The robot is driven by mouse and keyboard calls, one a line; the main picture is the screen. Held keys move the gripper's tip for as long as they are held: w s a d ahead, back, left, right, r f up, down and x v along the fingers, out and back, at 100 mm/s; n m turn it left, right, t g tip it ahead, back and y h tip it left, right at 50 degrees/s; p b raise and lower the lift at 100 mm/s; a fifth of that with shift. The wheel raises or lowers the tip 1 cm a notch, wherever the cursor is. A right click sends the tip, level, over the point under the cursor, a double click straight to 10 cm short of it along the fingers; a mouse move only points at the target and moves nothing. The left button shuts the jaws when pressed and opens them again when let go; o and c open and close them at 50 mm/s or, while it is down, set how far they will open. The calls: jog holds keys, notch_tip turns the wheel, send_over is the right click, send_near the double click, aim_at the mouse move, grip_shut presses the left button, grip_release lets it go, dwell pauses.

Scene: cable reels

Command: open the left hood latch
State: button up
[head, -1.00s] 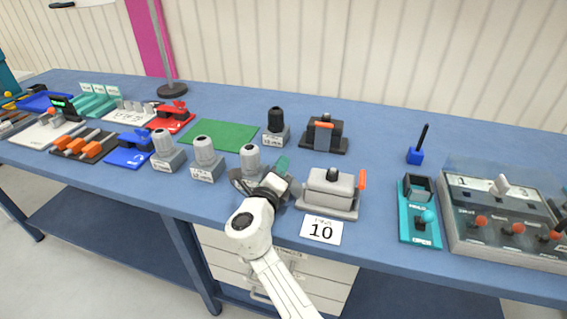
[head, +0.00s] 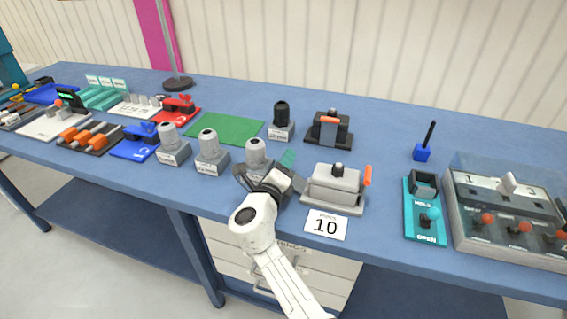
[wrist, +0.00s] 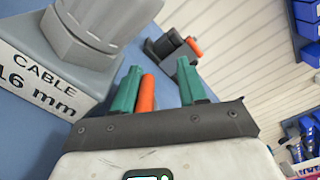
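The grey hood (head: 335,185) sits on its base near the front of the bench, behind a card marked 10. An orange latch (head: 367,176) stands up at its right end. The hood's left end is beside my gripper, and no left latch shows there in the head view. My gripper has teal fingers (wrist: 160,88), spread apart. In the wrist view an orange bar (wrist: 147,94), likely the left latch, shows between them, close beside the left finger. I cannot tell whether they touch. In the head view one teal fingertip (head: 288,159) shows left of the hood.
A grey cable gland block marked 16 mm (wrist: 45,85) is close to my gripper's left side. A black hood with an orange latch (head: 329,128) stands behind. A teal switch block (head: 425,212) is to the right. Bare blue bench lies between the hood and that block.

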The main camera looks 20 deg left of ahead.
jog(key=s+p, duration=0.1)
jog(key=s, duration=0.4)
jog(key=s+p, duration=0.1)
jog(key=s, duration=0.4)
jog(key=shift+s+a, duration=0.2)
jog(key=shift+s, duration=0.2)
jog(key=shift+s, duration=0.15)
